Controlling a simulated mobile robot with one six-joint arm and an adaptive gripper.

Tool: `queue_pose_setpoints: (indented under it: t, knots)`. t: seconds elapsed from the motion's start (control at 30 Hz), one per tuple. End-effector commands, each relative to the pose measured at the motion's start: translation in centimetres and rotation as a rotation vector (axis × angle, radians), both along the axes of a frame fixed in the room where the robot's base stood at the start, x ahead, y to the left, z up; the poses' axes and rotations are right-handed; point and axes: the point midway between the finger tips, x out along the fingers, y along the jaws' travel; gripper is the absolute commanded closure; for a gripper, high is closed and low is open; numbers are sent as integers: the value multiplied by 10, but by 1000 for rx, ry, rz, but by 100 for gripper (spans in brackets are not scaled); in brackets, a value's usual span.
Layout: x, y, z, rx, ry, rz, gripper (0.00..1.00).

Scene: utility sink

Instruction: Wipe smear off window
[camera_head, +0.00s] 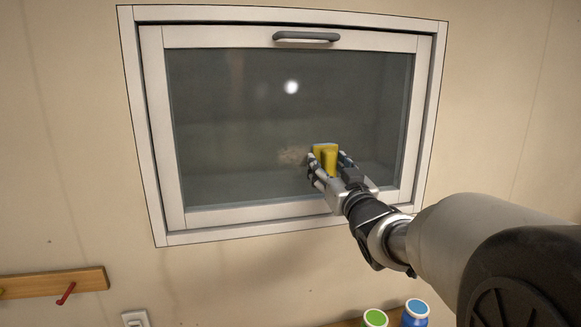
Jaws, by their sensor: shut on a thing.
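A window (230,130) with a white frame and dark glass is set in the wall. A pale brownish smear (291,156) shows on the lower middle of the glass. My gripper (327,166) is shut on a yellow sponge (326,153), just to the right of the smear. The sponge is at or close in front of the glass; I cannot tell whether it touches. Part of the smear may be hidden behind the sponge and gripper.
A grey handle (306,37) sits on the window's top rail. A wooden rail (55,283) with a red hook is at lower left, with a white switch (135,319) nearby. A green-lidded container (375,318) and a blue-lidded container (416,312) stand at the bottom.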

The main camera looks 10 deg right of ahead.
Motion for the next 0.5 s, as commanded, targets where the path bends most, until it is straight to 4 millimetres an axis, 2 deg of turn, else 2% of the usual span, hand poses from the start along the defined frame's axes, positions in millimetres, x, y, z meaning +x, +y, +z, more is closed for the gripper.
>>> queue_pose_setpoints:
  t: [0.17,0.5]
  knots:
    - [0,-6,0,-1,-1,-1,77]
    - [1,-34,1,-1,0,-2,77]
